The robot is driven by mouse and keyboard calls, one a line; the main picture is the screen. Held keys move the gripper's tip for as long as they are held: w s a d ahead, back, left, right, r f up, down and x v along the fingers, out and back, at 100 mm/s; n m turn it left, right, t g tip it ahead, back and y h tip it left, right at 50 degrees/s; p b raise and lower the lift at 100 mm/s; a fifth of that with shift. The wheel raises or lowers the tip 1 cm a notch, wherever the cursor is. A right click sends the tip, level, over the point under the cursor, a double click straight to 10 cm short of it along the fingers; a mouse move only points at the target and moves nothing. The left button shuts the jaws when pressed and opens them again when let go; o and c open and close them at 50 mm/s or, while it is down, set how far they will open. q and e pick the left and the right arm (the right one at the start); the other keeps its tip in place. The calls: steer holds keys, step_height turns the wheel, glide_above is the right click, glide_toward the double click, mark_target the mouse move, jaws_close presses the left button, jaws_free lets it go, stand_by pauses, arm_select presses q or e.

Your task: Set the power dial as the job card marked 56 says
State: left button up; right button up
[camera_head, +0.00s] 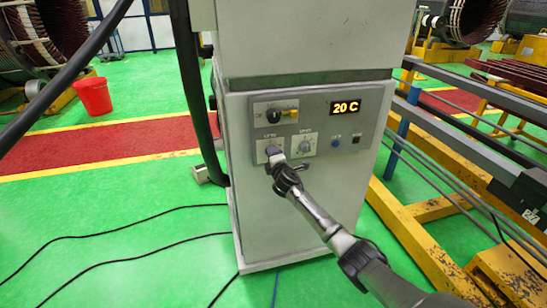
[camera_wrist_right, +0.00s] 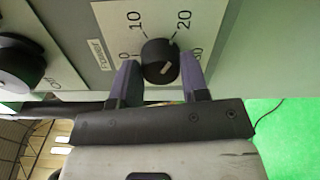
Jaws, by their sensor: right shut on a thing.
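The power dial (camera_wrist_right: 158,54), a black knob with a white pointer line, sits on a white scale plate printed 0, 10 and 20, with a further number partly hidden. The pointer line slants; its exact reading is hard to tell. My right gripper (camera_wrist_right: 160,66) has one finger on each side of the dial and is shut on it. In the head view my right gripper (camera_head: 273,156) reaches the left dial on the cabinet's panel and mostly hides it. My left gripper is not in view. The job card marked 56 is not visible.
Yellow racks (camera_head: 415,225) stand at the right. A red bucket (camera_head: 93,97) stands at the left.

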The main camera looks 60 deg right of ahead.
steer(key=m, duration=1.1)
steer(key=shift+m+p, duration=0.35)
steer(key=shift+m, duration=0.35)
steer(key=o, duration=0.8)
steer(key=shift+f, duration=0.1)
steer(key=shift+o, duration=0.6)
